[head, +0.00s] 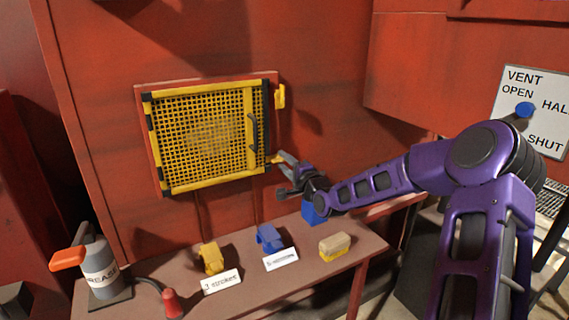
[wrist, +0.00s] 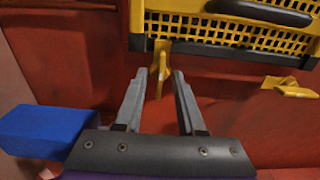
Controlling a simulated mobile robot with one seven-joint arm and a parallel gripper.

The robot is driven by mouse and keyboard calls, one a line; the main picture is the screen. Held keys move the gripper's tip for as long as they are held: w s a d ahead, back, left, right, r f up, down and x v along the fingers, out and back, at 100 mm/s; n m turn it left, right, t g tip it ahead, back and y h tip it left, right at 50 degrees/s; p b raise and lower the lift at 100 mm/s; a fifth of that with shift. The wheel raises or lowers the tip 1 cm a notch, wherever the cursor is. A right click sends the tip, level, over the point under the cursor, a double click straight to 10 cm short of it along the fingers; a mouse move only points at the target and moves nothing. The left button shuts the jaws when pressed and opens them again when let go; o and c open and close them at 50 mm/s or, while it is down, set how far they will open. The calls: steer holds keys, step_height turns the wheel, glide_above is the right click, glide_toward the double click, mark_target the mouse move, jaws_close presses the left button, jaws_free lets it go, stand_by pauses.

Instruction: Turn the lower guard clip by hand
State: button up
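The guard (head: 208,140) is a yellow-framed mesh door with a dark handle on the red wall; its edge also crosses the top of the wrist view (wrist: 225,45). The lower guard clip (head: 275,159) is small and yellow at the guard's lower right edge. In the wrist view the lower clip (wrist: 160,68) points out from the guard's edge, between my fingertips. My gripper (head: 283,175) is open around it; in the wrist view (wrist: 160,80) a gap shows on both sides. The upper clip (head: 280,96) stands upright beside the frame and also shows in the wrist view (wrist: 290,87).
The bench (head: 345,266) holds a yellow and a blue part with labels, a yellow-and-tan block (head: 335,246), and a grease can (head: 98,270). A vent sign (head: 530,105) is at right.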

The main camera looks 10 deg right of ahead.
steer(key=shift+c, duration=0.3)
jaws_close()
steer(key=n+b, duration=0.6)
steer(key=n, duration=0.3)
steer(key=shift+s, duration=0.1)
steer(key=n+b, duration=0.1)
steer(key=n, duration=0.3)
steer(key=shift+a+r, duration=0.1)
steer(key=shift+r, duration=0.05)
steer(key=n, duration=0.4)
steer(key=shift+n, duration=0.4)
